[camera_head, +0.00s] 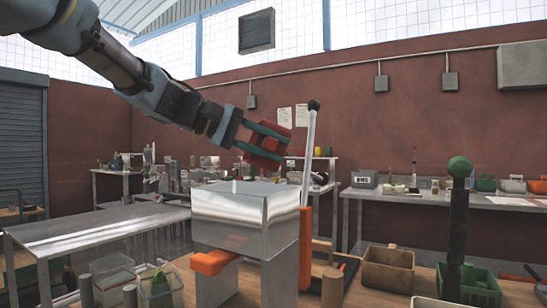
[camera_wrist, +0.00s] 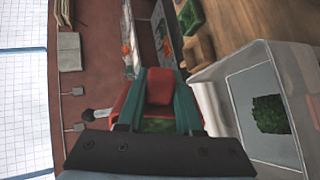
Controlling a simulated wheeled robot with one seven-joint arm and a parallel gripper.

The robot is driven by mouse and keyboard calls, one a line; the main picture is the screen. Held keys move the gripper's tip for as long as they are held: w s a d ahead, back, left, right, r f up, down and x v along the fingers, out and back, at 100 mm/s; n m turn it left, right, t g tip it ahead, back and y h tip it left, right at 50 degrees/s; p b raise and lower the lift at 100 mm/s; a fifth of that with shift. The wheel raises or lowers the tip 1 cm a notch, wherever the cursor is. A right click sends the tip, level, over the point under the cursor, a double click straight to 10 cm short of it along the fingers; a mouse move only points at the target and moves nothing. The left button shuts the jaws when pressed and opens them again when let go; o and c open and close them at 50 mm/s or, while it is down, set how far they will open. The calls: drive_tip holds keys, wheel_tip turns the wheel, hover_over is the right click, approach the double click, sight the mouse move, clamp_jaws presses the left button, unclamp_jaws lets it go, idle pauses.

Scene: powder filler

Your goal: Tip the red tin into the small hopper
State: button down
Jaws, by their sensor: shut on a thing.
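The red tin (camera_head: 267,147) is tilted in the air above the small hopper (camera_head: 245,213), a shiny metal box with an open top. My gripper (camera_head: 264,140) is shut on the tin, with teal fingers along its two sides. In the wrist view the tin (camera_wrist: 160,87) sits between the fingers, and some green stuff (camera_wrist: 157,125) shows at its near end. The hopper (camera_wrist: 212,72) is to the right there, beside the tin. A dark green heap (camera_wrist: 269,114) lies inside the hopper on its pale floor.
A pale lever with a black knob (camera_head: 313,105) rises close beside the hopper and tin. A green ball on a dark post (camera_head: 459,168) stands to the right. A wooden box (camera_head: 388,268) and green crate (camera_head: 478,286) are on the bench. A metal table (camera_head: 90,232) is left.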

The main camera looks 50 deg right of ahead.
drive_tip(key=shift+w+a+f+g+h+b, duration=0.15)
drive_tip(key=shift+g+h+b, duration=0.3)
drive_tip(key=shift+b, duration=1.7)
drive_tip(key=shift+w+a+f+g+h+b, duration=0.2)
drive_tip(key=shift+h+b, duration=0.45)
drive_tip(key=shift+b, duration=1.45)
drive_tip(key=shift+s+r, duration=0.15)
drive_tip(key=shift+r, duration=0.05)
wheel_tip(320, 180, up, 8)
drive_tip(key=p, duration=0.5)
drive_tip(key=shift+f, duration=0.1)
